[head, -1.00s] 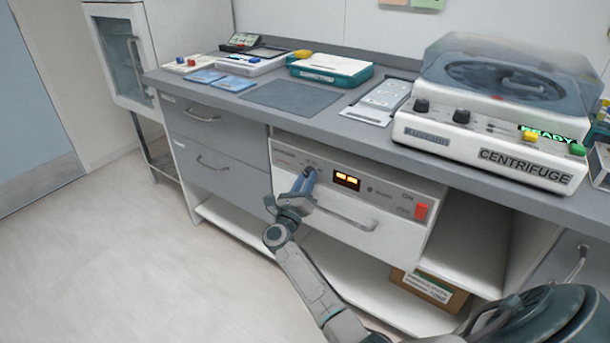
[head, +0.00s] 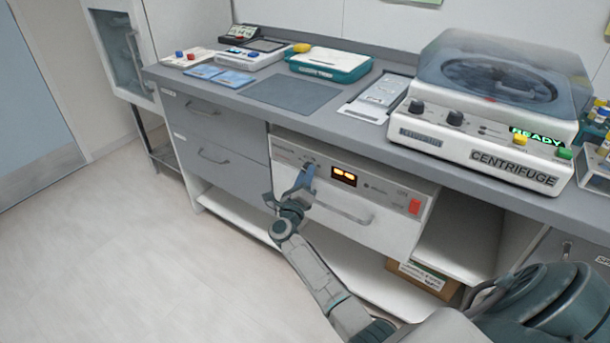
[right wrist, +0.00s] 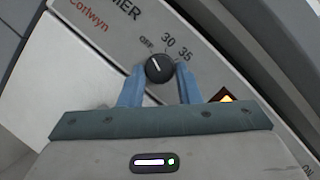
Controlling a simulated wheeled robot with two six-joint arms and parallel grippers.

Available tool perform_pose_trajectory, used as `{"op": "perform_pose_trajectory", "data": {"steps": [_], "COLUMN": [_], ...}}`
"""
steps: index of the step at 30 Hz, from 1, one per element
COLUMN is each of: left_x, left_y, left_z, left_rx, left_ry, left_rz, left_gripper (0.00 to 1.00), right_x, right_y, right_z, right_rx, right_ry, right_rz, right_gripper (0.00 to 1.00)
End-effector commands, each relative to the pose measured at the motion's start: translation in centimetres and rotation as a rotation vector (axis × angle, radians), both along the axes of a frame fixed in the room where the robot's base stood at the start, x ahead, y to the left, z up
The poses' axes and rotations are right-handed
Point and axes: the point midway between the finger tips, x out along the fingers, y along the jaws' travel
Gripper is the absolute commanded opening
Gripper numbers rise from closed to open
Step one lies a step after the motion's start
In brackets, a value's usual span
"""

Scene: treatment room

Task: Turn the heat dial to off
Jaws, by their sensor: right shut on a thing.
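The heat dial (right wrist: 159,69) is a small round black knob on the warmer's pale front panel (right wrist: 100,60). In the right wrist view its white pointer line tilts to the upper left, toward the OFF mark (right wrist: 147,41); 30 and 35 are printed to the right. My right gripper (right wrist: 159,75) is shut on the dial, with one blue finger on each side of it. In the head view the right gripper (head: 306,176) meets the panel left of the lit amber display (head: 344,176) and hides the dial. My left gripper is not in view.
A bar handle (head: 343,212) crosses the warmer's front below the gripper, and a red switch (head: 414,206) sits at its right end. The counter (head: 220,97) above carries a centrifuge (head: 480,155) and several devices. The floor (head: 120,240) at left is clear.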

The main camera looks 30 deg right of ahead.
Motion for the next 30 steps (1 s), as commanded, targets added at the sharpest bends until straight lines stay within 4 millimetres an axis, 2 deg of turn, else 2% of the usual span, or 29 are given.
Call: {"op": "perform_pose_trajectory", "data": {"steps": [8,9,11,12,23,30], "left_x": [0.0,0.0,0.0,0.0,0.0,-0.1], "left_y": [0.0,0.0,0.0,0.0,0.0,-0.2], "left_z": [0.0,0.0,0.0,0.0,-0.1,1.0], "left_rx": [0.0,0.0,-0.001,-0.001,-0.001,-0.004], "left_ry": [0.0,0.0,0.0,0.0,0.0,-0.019], "left_rz": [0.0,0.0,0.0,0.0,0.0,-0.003], "left_gripper": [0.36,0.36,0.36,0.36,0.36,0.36], "right_x": [0.0,0.0,0.0,0.0,-0.4,-3.1], "right_y": [0.0,0.0,0.0,0.0,0.6,3.9], "right_z": [0.0,0.0,0.0,0.0,-0.3,-1.6], "right_rx": [-0.001,-0.002,-0.001,-0.001,0.0,0.002], "right_ry": [0.0,0.001,0.0,0.0,0.001,0.002], "right_rz": [0.0,0.0,0.0,0.0,0.001,0.001], "right_gripper": [0.07,0.38,0.5,0.51,0.51,0.51]}}
